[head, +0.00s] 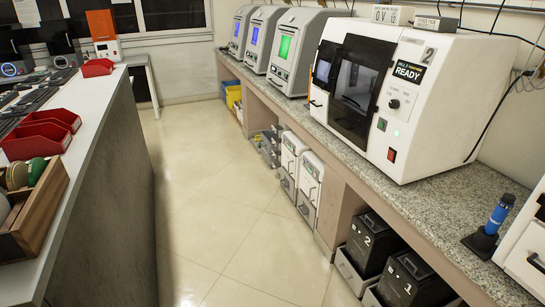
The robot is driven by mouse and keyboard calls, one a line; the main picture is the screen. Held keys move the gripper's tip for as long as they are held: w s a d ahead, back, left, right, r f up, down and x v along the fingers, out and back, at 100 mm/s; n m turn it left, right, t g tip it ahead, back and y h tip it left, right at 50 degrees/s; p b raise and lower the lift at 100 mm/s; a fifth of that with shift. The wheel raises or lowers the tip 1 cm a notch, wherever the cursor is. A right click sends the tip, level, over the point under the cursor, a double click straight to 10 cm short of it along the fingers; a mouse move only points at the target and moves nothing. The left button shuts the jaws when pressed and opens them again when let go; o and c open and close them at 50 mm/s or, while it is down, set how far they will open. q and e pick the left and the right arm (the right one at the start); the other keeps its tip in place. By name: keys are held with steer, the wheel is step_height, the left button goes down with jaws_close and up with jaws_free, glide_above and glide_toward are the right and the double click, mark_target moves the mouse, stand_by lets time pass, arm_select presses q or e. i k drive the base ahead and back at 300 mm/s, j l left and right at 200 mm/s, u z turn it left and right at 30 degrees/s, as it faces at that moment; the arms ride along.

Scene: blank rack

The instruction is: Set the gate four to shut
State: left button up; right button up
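No thing marked as gate four can be picked out in the head view. A white milling machine (438,110) with a "2" and a "READY" label stands on the granite counter at the right. Its front has dark windowed panels (361,87); I cannot tell whether they are fully closed. Three grey machines stand farther along the counter: one with a green screen (284,47) and two with blue screens (254,36), (237,29). Part of another white machine (525,245) is cut off at the right edge. Neither of my grippers is in view.
The tiled aisle (225,205) between the counters is clear. The left counter (97,195) holds red bins (42,134) and a wooden box (38,215). Black numbered boxes (372,240) and white units (309,185) stand under the granite counter (425,205). A blue-handled tool (498,214) stands on it.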

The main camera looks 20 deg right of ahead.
mark_target(277, 152)
steer(key=i+l, duration=0.25)
steer(key=i, duration=0.15)
steer(key=i+l, duration=0.3)
steer(key=i, duration=0.15)
steer(key=i+l+z, duration=0.1)
steer(key=i+l, duration=0.15)
steer(key=i, duration=0.15)
steer(key=i+l, duration=0.25)
steer(key=i, duration=0.2)
steer(key=i+j, duration=0.1)
steer(key=i, duration=0.45)
steer(key=i+j+z, duration=0.1)
steer(key=i, duration=0.5)
steer(key=i+j+z, duration=0.1)
steer(key=i, duration=0.45)
steer(key=i+j, duration=0.2)
steer(key=i, duration=0.35)
